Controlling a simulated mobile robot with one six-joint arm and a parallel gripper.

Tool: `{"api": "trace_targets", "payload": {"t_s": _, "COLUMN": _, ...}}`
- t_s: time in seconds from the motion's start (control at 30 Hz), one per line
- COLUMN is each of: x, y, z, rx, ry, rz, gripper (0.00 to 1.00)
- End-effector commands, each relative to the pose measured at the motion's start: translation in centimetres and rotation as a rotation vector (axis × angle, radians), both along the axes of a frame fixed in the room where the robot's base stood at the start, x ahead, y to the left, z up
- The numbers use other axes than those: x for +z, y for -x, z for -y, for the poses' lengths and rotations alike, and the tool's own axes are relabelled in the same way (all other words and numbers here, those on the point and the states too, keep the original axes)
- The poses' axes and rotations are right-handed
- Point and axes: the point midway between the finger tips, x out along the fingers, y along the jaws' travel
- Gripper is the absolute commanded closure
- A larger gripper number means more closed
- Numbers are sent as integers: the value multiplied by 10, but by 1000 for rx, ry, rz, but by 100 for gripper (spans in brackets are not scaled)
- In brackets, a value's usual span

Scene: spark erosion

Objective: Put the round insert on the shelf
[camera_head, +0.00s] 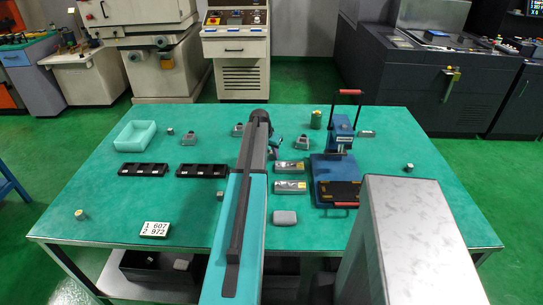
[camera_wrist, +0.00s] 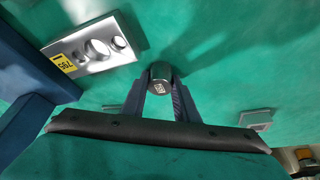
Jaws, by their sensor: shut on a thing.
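My gripper (camera_wrist: 159,88) is shut on a small dark-grey metal cylinder, the round insert (camera_wrist: 161,72), in the wrist view. The insert's pale end carries a small marking that I cannot read clearly. The fingers hold it from both sides, over the green tabletop. In the head view my arm reaches across the middle of the table and mostly hides the gripper and the insert. Below the table's front edge, a lower level holding dark boxes (camera_head: 150,268) partly shows; I cannot tell whether this is the shelf.
A blue press (camera_head: 334,165) with red handles stands right of my arm. Metal blocks (camera_head: 290,187) lie between them; one labelled plate (camera_wrist: 92,46) shows in the wrist view. The front left is mostly clear.

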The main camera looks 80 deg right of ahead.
Motion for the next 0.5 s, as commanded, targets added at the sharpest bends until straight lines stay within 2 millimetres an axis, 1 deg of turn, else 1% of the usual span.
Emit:
{"api": "trace_targets", "payload": {"t_s": 0.27, "x": 6, "y": 0, "z": 0, "rx": 0, "ry": 1, "rz": 0, "gripper": 100}}
{"api": "trace_targets", "payload": {"t_s": 0.5, "x": 23, "y": 0, "z": 1, "rx": 0, "ry": 2, "rz": 0, "gripper": 100}}
